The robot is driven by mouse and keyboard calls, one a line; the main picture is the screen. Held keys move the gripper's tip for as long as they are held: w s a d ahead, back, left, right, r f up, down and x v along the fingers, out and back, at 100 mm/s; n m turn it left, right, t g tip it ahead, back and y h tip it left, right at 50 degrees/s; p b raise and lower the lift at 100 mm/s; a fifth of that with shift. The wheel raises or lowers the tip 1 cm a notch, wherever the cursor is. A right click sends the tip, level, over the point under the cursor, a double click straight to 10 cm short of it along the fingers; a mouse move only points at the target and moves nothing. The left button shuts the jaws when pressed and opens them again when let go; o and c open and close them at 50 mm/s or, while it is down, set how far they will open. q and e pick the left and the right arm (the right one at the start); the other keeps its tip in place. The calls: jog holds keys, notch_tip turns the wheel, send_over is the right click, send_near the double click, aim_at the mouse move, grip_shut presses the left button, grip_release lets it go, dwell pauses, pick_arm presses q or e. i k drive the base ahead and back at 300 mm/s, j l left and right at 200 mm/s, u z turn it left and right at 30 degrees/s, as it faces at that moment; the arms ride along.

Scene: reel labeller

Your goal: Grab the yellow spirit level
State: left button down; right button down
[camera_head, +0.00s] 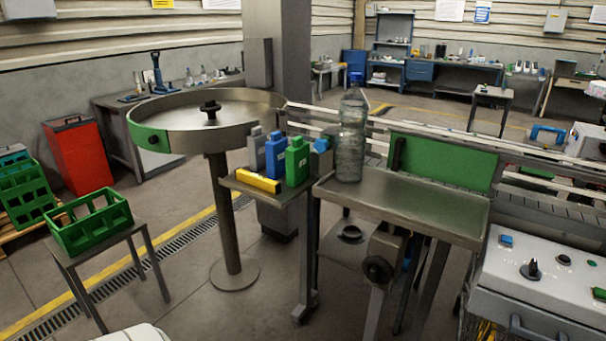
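The yellow spirit level (258,181) lies along the front edge of a small metal shelf (290,199) near the middle of the head view. Neither of my grippers is in view.
A clear bottle (351,140) stands on the metal table (405,206) to the right. A round turntable (205,123) is behind left. A green crate (90,222) sits on a stool at left. A control box (540,280) is at lower right. Floor in front is open.

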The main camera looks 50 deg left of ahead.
aim_at(269, 184)
jog(key=u, duration=1.8)
jog(key=i+l+z, duration=0.15)
jog(key=z, duration=0.15)
jog(key=i+z, duration=0.25)
jog(key=i+l, duration=0.05)
jog(key=i, duration=0.05)
